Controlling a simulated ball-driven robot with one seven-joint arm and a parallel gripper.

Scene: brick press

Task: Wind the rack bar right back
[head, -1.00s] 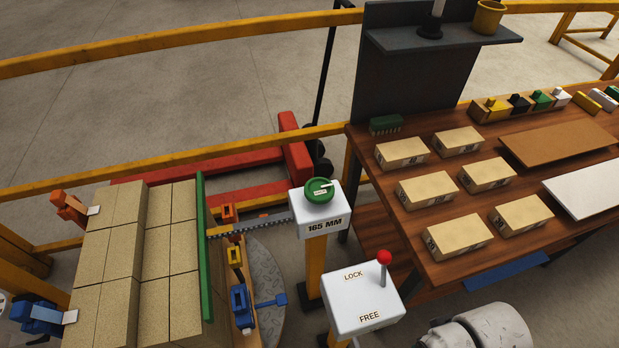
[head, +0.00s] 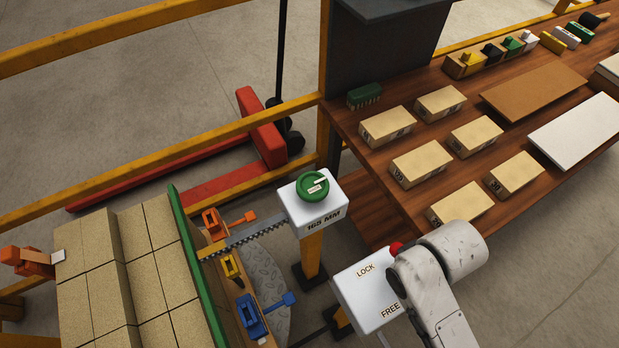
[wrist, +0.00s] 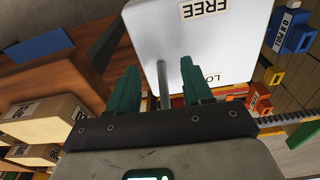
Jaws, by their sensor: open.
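The toothed rack bar (head: 245,240) runs from the white head of a post marked 165 MM (head: 318,215) to the green board (head: 197,268) beside the bricks. A green handwheel (head: 312,185) sits on that head. A white box (head: 365,290) marked LOCK and FREE carries a lever with a red knob (head: 396,248); my arm partly hides it, and its setting is unclear. In the wrist view my gripper (wrist: 160,66) is open, its green fingers on either side of the lever's metal rod (wrist: 163,85). I cannot tell whether they touch it. The rack bar also shows there (wrist: 290,123).
A wooden bench (head: 375,210) with several labelled bricks lies right of the posts. A red pallet truck (head: 262,130) and yellow rails (head: 170,155) are behind.

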